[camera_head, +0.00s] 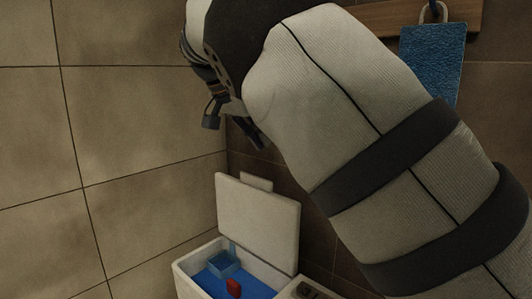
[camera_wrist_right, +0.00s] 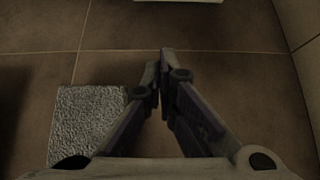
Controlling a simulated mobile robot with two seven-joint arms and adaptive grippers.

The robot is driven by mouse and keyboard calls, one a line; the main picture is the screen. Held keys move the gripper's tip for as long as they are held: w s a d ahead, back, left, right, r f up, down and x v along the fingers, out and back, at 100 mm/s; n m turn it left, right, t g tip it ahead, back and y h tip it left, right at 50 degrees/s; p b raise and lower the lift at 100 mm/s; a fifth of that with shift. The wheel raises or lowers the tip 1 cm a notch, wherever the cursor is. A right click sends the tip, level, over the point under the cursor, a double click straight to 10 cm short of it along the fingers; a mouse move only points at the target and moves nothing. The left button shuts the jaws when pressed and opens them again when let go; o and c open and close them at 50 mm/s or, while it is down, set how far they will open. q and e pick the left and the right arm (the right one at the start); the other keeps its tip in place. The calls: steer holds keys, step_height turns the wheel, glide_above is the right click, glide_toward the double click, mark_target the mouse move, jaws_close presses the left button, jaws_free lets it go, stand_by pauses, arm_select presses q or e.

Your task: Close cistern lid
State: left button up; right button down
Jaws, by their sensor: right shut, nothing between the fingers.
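The cistern lid (camera_head: 258,222) is a white slab standing open and upright at the back of the cistern, with a small tab on its upper edge. The white cistern (camera_head: 187,284) below is open at the top. Blue water and a red part show inside it. My left gripper is not in view.
A blue towel (camera_head: 432,62) hangs from a ring on a wooden board (camera_head: 385,17) at the upper right. Tiled walls stand left and behind. The right wrist view shows a grey textured patch (camera_wrist_right: 85,125) on brown tiles. My right arm hides much of the right side.

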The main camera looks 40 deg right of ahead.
step_height(320, 180, down, 7)
steer(key=d, duration=0.1)
steer(key=shift+d+f+p, duration=0.15)
steer(key=shift+d+p, duration=0.15)
steer(key=shift+p, duration=0.1)
stand_by(0.4)
